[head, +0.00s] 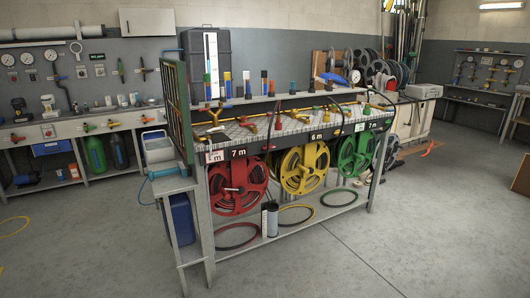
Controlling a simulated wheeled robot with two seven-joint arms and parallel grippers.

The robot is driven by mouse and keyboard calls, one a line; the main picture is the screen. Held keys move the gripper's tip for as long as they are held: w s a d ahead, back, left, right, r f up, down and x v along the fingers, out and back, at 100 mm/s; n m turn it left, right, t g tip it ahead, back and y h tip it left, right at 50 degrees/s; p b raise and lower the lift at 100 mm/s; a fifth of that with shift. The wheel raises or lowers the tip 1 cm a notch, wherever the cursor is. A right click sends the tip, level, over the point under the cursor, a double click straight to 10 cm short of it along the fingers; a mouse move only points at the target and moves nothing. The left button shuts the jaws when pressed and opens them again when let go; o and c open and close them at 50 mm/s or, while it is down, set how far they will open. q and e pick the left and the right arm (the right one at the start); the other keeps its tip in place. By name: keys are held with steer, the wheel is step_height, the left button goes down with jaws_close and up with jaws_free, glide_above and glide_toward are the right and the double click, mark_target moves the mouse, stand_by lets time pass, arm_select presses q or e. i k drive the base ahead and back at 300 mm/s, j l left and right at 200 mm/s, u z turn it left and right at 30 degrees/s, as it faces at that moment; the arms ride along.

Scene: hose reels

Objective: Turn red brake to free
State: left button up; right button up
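A red hose reel (238,198) hangs at the left under the front of the workbench, below a plate marked 7 m (238,154). A small pale part (231,189) shows at its hub; I cannot tell whether this is the brake or how it is set. A yellow reel (300,184) sits in the middle, and a green reel (357,150) sits on the right. Neither of my grippers shows in the head view.
The bench's lower shelf (262,240) carries coloured rings and a dark cylinder (269,219). Grey floor (400,245) lies clear in front and to the right.

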mark_target(271, 147)
steer(key=i, duration=1.15)
steer(key=i+l, duration=0.3)
steer(key=l, duration=0.15)
steer(key=i+l, duration=0.3)
steer(key=l, duration=0.15)
steer(key=i+l, duration=0.3)
steer(key=l+z, duration=0.05)
steer(key=l, duration=0.1)
